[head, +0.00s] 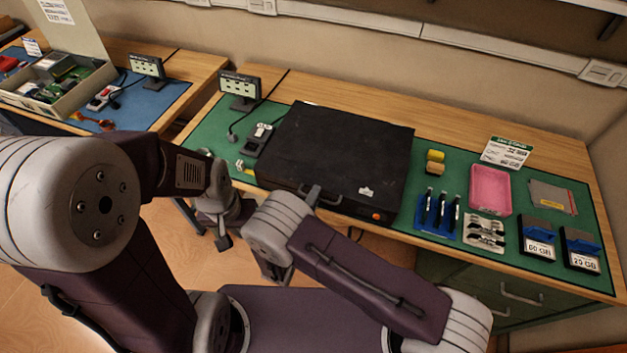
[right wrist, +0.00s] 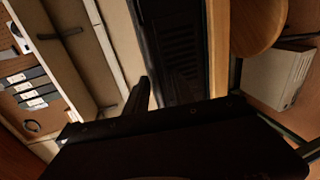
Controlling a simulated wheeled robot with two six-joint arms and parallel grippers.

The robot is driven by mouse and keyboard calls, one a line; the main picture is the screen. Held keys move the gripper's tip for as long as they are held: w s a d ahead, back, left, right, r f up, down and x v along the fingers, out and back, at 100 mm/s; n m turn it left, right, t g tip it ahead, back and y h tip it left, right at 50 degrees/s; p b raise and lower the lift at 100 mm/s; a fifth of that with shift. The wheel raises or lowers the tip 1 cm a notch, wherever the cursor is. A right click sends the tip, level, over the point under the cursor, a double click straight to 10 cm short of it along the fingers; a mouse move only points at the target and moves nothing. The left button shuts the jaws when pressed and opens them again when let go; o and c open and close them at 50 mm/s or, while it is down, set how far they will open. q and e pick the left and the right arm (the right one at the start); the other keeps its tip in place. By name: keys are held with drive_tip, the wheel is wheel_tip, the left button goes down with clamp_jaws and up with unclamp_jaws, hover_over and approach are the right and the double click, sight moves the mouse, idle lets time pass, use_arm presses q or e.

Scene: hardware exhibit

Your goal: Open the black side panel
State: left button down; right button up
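A large black case (head: 335,150) lies flat on the green mat, its broad dark panel facing up. In the right wrist view, a dark finger (right wrist: 139,97) stands beside a black slotted surface (right wrist: 180,50). My left gripper (head: 224,238) hangs low, left of the case and in front of the table; its fingers are too unclear to read.
A small display (head: 240,88) stands behind left.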

drive_tip(key=shift+w+d, duration=0.15)
drive_tip(key=shift+w, duration=0.05)
drive_tip(key=shift+s+d+r, duration=0.15)
drive_tip(key=shift+s, duration=0.05)
clamp_jaws()
idle(1.2)
